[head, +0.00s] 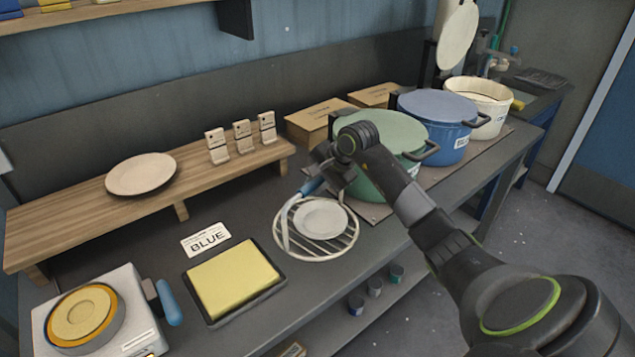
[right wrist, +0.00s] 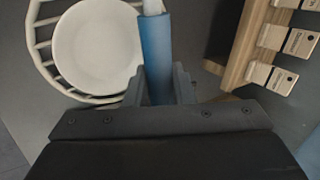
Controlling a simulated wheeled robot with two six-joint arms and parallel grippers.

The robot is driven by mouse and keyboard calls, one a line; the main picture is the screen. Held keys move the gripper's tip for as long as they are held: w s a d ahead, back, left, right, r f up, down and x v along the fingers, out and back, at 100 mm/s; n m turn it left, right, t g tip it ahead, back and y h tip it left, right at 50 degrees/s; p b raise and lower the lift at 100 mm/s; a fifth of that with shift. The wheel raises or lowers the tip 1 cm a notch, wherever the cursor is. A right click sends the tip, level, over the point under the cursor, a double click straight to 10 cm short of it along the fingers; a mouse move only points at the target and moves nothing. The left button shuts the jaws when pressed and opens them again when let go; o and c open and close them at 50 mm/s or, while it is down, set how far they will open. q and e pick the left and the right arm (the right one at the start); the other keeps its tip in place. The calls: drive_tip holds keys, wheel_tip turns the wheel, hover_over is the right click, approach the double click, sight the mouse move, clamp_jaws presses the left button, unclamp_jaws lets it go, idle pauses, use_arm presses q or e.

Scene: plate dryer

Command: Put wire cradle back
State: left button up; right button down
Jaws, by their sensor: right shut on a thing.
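The wire cradle (head: 338,249) is a round white rack with a blue handle (head: 311,186). A small white plate (head: 320,217) lies in it. My right gripper (head: 326,178) is shut on the blue handle, in front of the green pot. In the right wrist view the blue handle (right wrist: 156,50) stands between the fingers, with the plate (right wrist: 97,47) and the cradle's wire rim (right wrist: 37,45) to its left. I cannot tell whether the cradle touches the grey bench or hangs just above it. My left gripper is not in view.
A green pot (head: 384,132), a blue pot (head: 437,115) and a cream pot (head: 483,98) stand at the right. A wooden shelf (head: 80,215) holds another plate (head: 141,174) and several tags. A yellow pad (head: 233,283), a BLUE card (head: 206,240) and a white appliance (head: 130,318) lie at front left.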

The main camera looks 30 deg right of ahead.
drive_tip(key=shift+f, duration=0.1)
drive_tip(key=c, duration=1.1)
unclamp_jaws()
drive_tip(key=shift+c, duration=0.2)
drive_tip(key=b+v, duration=0.3)
drive_tip(key=v, duration=1.4)
drive_tip(key=shift+r+b, duration=0.25)
drive_tip(key=shift+b, duration=0.1)
drive_tip(key=shift+a, duration=0.1)
